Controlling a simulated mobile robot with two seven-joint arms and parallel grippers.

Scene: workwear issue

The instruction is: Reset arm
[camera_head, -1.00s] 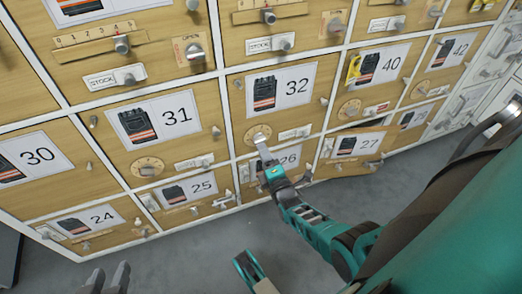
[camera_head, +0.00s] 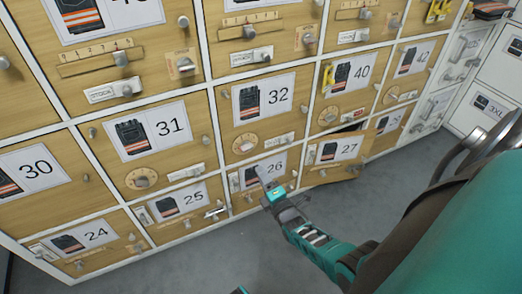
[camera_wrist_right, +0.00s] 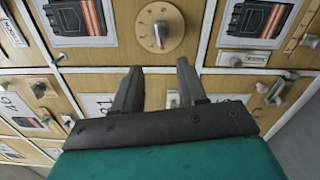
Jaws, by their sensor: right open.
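My right gripper (camera_head: 262,172) is in front of the lockers, at the left part of door 26 (camera_head: 283,166) in the head view. It covers part of that door's label. In the right wrist view its two dark fingers (camera_wrist_right: 160,78) are apart with nothing between them. A round dial (camera_wrist_right: 160,28) on a wooden door is ahead of the fingers.
Door 27 (camera_head: 345,153) stands ajar, with a dark gap at its top edge. The other wooden doors nearby, such as door 32 (camera_head: 265,105), look shut. Grey floor (camera_head: 400,185) in front is clear. White lockers (camera_head: 492,110) stand at the right.

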